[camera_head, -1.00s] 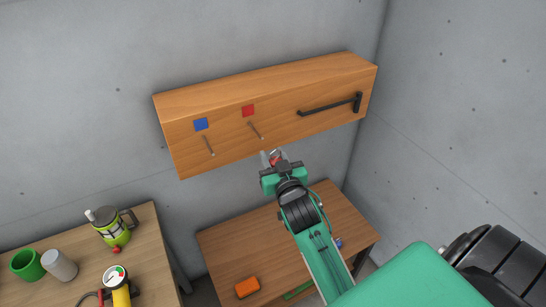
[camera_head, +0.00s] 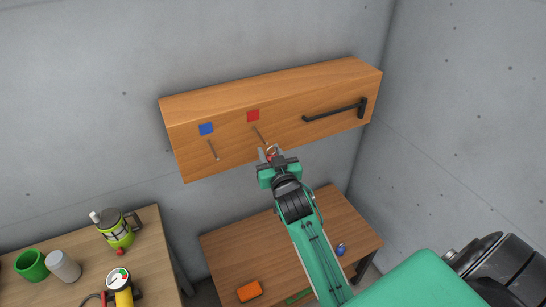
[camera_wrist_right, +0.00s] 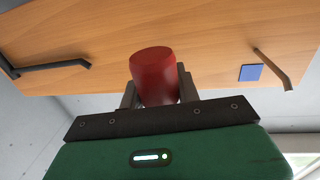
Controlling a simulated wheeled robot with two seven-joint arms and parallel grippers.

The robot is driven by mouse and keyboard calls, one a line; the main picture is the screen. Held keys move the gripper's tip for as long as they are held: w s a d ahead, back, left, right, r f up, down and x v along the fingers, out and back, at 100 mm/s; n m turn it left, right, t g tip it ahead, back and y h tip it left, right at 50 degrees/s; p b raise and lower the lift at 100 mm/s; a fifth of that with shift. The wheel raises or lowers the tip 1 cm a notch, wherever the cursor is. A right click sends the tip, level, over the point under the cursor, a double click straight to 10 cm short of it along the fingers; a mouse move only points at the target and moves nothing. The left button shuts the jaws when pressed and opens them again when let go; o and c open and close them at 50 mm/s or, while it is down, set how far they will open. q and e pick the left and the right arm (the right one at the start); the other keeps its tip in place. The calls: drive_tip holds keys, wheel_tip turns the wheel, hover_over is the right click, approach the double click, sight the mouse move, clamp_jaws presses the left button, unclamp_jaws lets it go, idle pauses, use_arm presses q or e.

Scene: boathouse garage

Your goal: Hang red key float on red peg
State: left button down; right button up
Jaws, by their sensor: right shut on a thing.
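My right gripper (camera_head: 270,154) is just in front of the wall cabinet, at the lower end of the peg (camera_head: 260,136) under the red square (camera_head: 253,115). It is shut on the red key float (camera_wrist_right: 153,75), which stands between the two fingers in the right wrist view. In the head view only a small bit of the float shows. In the wrist view the float hides the red square and its peg, so I cannot tell whether its loop is around the peg. My left gripper is not in view.
The wooden cabinet (camera_head: 330,82) also has a blue square (camera_head: 206,128) with a peg (camera_head: 213,150) and a black handle (camera_head: 335,112). Below, a table (camera_head: 232,260) bears an orange block (camera_head: 249,291) and a blue item (camera_head: 341,249). A green mug (camera_head: 32,265) stands at left.

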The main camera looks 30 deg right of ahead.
drive_tip(key=shift+w+d+f+b, duration=0.1)
drive_tip(key=shift+w+f+b, duration=0.1)
drive_tip(key=shift+w, duration=0.8)
drive_tip(key=shift+w+d+f+b, duration=0.1)
drive_tip(key=shift+w+f, duration=0.15)
drive_tip(key=shift+w, duration=0.7)
drive_tip(key=shift+w+f+b, duration=0.1)
drive_tip(key=shift+w+f, duration=0.1)
drive_tip(key=shift+w, duration=0.8)
drive_tip(key=o, duration=1.2)
drive_tip(key=shift+c, duration=0.2)
drive_tip(key=b+v, duration=0.4)
drive_tip(key=v, duration=0.9)
drive_tip(key=shift+s, duration=0.35)
